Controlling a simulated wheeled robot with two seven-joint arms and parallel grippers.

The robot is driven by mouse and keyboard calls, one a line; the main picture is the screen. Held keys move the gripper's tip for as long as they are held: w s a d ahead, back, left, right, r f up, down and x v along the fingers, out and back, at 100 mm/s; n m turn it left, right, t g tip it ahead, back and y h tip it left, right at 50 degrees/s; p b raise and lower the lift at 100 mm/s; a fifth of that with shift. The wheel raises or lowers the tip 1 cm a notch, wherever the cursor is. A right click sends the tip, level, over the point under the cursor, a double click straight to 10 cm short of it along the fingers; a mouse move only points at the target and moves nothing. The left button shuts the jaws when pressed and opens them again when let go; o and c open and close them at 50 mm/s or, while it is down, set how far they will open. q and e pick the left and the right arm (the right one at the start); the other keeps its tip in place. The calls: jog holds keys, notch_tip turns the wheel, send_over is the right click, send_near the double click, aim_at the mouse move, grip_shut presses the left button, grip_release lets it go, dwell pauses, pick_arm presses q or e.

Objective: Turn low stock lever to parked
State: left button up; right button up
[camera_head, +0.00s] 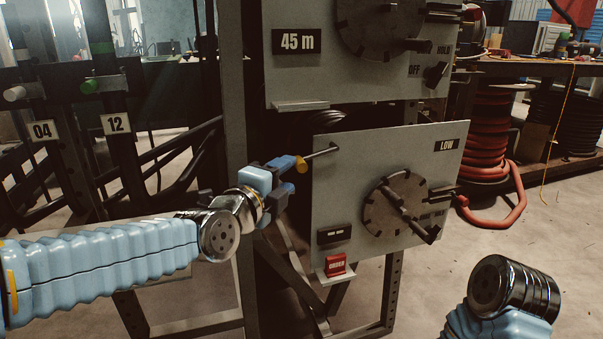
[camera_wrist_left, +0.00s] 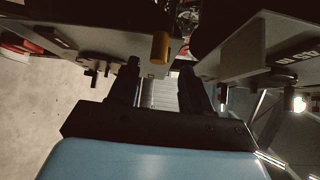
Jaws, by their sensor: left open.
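The low stock panel (camera_head: 345,190) is a grey plate marked LOW on the lower part of a dark frame. A thin lever rod with a yellow knob (camera_head: 301,165) sticks out at its upper left. I take this as the low stock lever. The yellow knob also shows in the left wrist view (camera_wrist_left: 160,47), just beyond and between the fingertips. My left gripper (camera_head: 287,176) is open, close to the knob at the panel's left edge; I cannot tell if it touches. The left wrist view shows its two dark fingers apart (camera_wrist_left: 160,82). My right gripper is out of view.
The panel carries a round dial with a handle (camera_head: 397,203) and a red ORDER block (camera_head: 335,265). Above is a 45 m panel (camera_head: 320,75) with a small ledge. Dark racks marked 04 and 12 stand left. A red hose coil (camera_head: 490,130) lies right. Floor is open at right.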

aim_at(297, 168)
pick_arm(q)
jog(key=x, duration=0.7)
jog(key=shift+w+d, duration=0.1)
jog(key=shift+w, duration=0.1)
grip_shut()
